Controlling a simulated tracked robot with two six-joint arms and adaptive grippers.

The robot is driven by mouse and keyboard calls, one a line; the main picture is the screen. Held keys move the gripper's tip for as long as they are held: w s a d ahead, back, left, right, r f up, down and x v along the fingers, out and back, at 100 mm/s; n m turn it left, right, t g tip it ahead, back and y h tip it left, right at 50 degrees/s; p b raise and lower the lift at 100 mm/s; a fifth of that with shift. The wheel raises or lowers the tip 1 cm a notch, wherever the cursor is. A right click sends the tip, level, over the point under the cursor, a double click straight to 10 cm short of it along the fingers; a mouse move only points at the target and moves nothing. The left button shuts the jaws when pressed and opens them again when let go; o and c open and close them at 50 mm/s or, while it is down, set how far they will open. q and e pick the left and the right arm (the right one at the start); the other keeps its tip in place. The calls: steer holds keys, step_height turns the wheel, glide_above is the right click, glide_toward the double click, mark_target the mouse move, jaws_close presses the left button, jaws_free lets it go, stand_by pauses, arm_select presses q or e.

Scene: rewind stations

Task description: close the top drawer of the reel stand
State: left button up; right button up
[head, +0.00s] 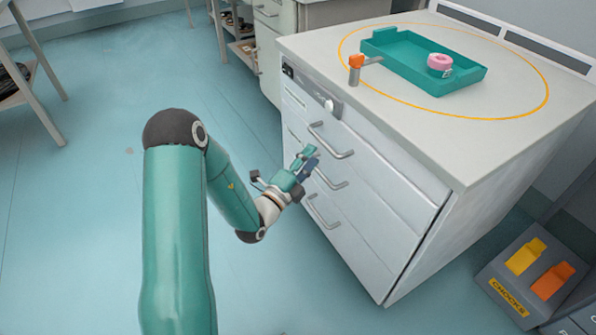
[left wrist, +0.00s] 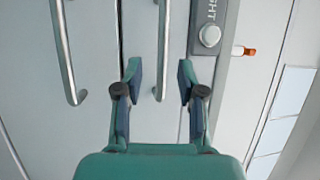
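The reel stand (head: 450,240) is a pale cabinet with several drawer fronts and bar handles. The top drawer (head: 385,160) sits below the control strip; its handle (head: 331,141) is the uppermost. Its front looks nearly flush; I cannot tell whether a small gap remains. My left gripper (head: 310,158) is close to the stand's front, near the upper handles. In the left wrist view, the left gripper (left wrist: 157,72) is open and empty, with the top drawer's handle (left wrist: 163,40) showing between its fingers. I cannot tell whether they touch. My right gripper is out of view.
A teal tray (head: 412,68) with a pink reel (head: 439,62) lies on the stand's top, next to an orange-topped post (head: 356,66). A grey chocks box (head: 530,268) stands at the right.

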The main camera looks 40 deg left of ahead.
arm_select(q)
steer(key=v, duration=0.5)
steer(key=shift+s, duration=0.15)
